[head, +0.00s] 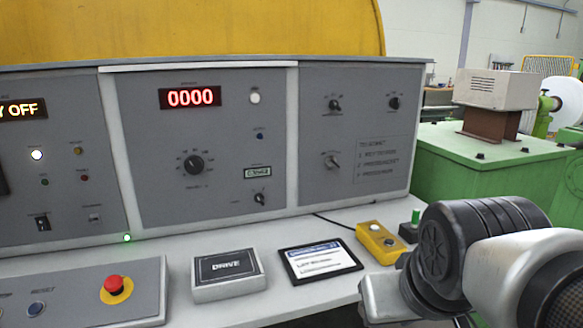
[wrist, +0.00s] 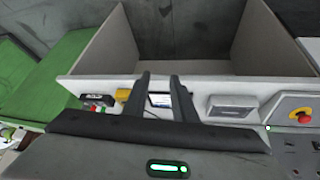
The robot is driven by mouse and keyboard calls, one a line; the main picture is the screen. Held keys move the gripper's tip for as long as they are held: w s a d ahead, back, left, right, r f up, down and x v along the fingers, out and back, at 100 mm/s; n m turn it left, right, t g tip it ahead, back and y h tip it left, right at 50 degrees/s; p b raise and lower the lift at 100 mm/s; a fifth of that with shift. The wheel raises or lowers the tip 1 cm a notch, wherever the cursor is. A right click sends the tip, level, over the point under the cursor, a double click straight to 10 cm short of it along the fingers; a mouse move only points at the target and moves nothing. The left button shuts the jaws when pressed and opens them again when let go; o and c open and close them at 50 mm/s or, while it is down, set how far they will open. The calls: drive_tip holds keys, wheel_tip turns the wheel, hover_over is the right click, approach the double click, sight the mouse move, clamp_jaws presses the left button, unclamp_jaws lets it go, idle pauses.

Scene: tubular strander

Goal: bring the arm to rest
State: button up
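My arm (head: 470,260) reaches in from the right edge of the head view, in front of the desk's right end. Its dark joint and pale links show there, but the fingers do not. In the wrist view my gripper (wrist: 160,80) shows two dark fingers with a clear gap between them and nothing held. A dark tablet with a white page (head: 320,260) lies on the desk; part of it shows between the fingers in the wrist view (wrist: 160,100). I cannot tell from these frames how far the fingers are from the desk.
A grey control panel (head: 225,130) stands behind the desk, its red display reading 0000. The desk holds a red stop button (head: 115,286), a DRIVE box (head: 228,270) and a yellow button box (head: 380,243). A green machine (head: 460,150) stands at right.

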wheel_tip(320, 180, up, 26)
drive_tip(key=s+p, duration=0.2)
drive_tip(key=p, duration=2.4)
drive_tip(key=shift+s+a+f+m+g, duration=0.15)
drive_tip(key=shift+a+f+m+g, duration=0.1)
drive_tip(key=shift+a+m+g, duration=0.05)
